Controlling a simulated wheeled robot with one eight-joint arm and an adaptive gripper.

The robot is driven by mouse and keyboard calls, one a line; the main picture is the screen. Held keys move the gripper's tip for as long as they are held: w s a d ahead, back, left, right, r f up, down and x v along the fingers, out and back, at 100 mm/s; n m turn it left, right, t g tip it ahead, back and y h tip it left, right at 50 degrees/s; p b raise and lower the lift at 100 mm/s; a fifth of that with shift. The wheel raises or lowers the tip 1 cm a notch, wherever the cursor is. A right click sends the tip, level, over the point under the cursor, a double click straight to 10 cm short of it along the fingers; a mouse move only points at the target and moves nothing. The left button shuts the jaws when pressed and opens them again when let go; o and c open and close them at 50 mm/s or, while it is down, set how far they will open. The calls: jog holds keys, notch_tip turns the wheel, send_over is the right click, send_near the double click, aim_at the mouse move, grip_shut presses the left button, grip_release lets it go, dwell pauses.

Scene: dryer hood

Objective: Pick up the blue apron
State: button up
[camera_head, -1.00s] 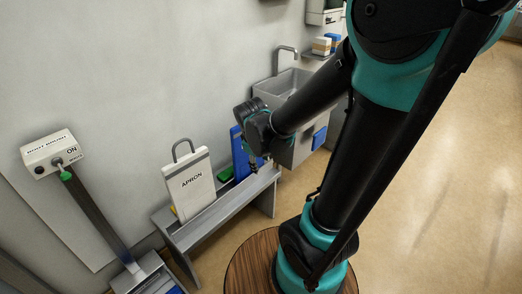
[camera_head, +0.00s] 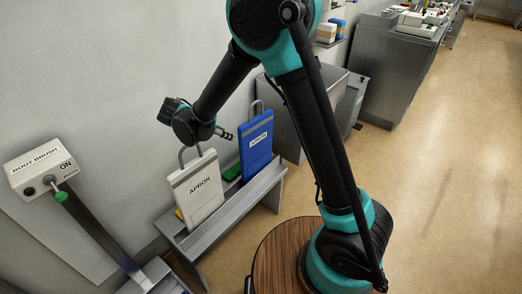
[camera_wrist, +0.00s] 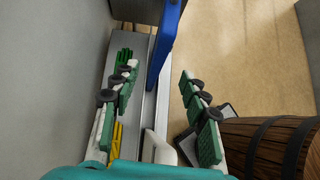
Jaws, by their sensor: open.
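The blue apron (camera_head: 256,146), a flat blue panel labelled APRON with a grey loop on top, stands upright on a low grey bench (camera_head: 216,226). In the wrist view the blue apron (camera_wrist: 165,42) shows as a blue slab near the top edge. My gripper (camera_head: 227,133) is left of the blue apron's upper part, above the white apron, and looks apart from both. In the wrist view my gripper (camera_wrist: 160,72) is open and empty, its fingers wide apart, with the blue apron ahead between them.
A white apron (camera_head: 197,190) stands upright to the left of the blue one on the bench. A green item (camera_head: 232,172) lies between them. A boot brush unit (camera_head: 41,167) is further left. A wall is behind; open floor lies to the right.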

aim_at(248, 141)
jog(key=x, duration=1.1)
jog(key=shift+w+d+f, duration=0.2)
jog(key=shift+x, duration=2.6)
jog(key=shift+d+r, duration=0.15)
jog(key=shift+c, duration=0.6)
grip_shut()
